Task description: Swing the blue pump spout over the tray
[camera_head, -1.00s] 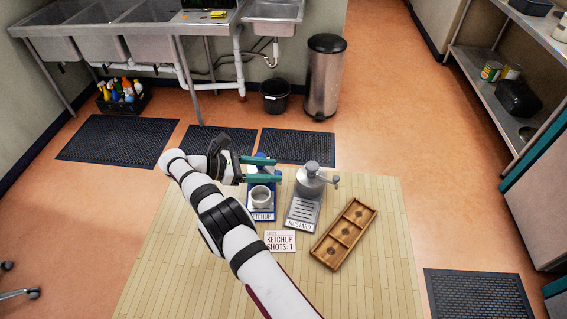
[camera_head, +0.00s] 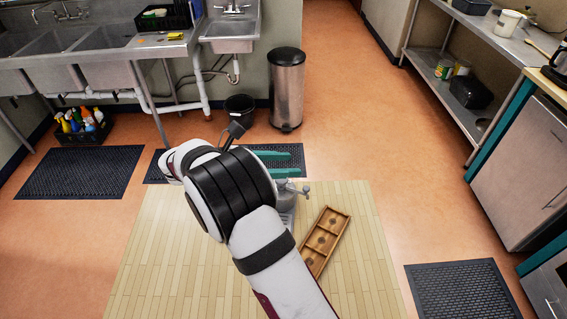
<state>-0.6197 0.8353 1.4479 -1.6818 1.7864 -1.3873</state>
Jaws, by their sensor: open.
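My gripper (camera_head: 284,163) shows its two teal fingers spread apart with nothing between them, high over the far part of the wooden table. The blue pump, its base and the cup are hidden behind my arm now. The grey pump (camera_head: 287,196) shows partly, just right of my wrist, with its spout pointing right. A wooden tray (camera_head: 334,246) with three compartments lies at an angle to the right of the grey pump.
The table (camera_head: 353,275) has bare room on its right and left. Beyond it are dark floor mats (camera_head: 82,172), a bin (camera_head: 287,90), a black bucket (camera_head: 240,108) and sinks (camera_head: 230,28). Shelves (camera_head: 450,90) stand at the right.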

